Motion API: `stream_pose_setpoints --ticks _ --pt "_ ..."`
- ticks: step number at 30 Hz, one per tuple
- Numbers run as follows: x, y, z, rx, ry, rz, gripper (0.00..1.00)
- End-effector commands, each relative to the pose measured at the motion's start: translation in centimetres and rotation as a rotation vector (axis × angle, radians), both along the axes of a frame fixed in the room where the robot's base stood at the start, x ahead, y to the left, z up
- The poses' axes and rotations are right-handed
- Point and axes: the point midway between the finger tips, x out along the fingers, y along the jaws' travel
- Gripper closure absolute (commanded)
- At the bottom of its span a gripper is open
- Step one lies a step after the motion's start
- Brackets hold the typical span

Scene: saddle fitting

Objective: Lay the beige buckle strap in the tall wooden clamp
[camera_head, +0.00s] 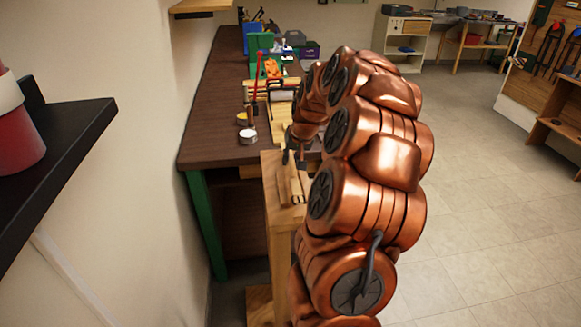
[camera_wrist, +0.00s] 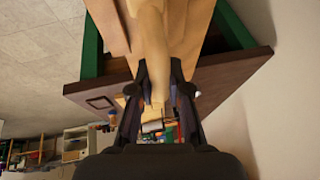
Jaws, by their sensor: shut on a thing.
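The beige buckle strap (camera_wrist: 152,45) runs down the middle of the wrist view, with its metal buckle end (camera_wrist: 152,126) toward the camera. My gripper (camera_wrist: 158,82) is shut on the strap, with a dark finger on each side of it. The tall wooden clamp (camera_head: 280,235) stands in front of the dark table in the head view. Its pale wood (camera_wrist: 196,25) shows around the strap's far part in the wrist view. In the head view my gripper (camera_head: 293,158) is at the clamp's top, partly hidden by my copper arm. I cannot tell whether the strap touches the clamp's jaws.
A dark-topped workbench (camera_head: 215,115) with green legs stands just behind the clamp. It bears a white-topped tin (camera_head: 247,135), an orange tool (camera_head: 272,68) and several boxes. A black wall shelf (camera_head: 60,165) juts out at left. The tiled floor (camera_head: 480,200) at right is clear.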

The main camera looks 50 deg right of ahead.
Motion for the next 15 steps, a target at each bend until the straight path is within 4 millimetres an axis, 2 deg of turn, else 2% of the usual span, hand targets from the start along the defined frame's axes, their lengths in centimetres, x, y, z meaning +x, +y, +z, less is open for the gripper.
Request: stream_pose_setpoints --ticks 2,9,15 --pt "-0.2 0.4 0.0 0.000 0.000 0.000 1.00" --pt "-0.1 0.3 -3.0 0.000 0.000 -0.001 1.00" --pt "-0.1 0.2 -3.4 -0.002 -0.002 -0.001 1.00"
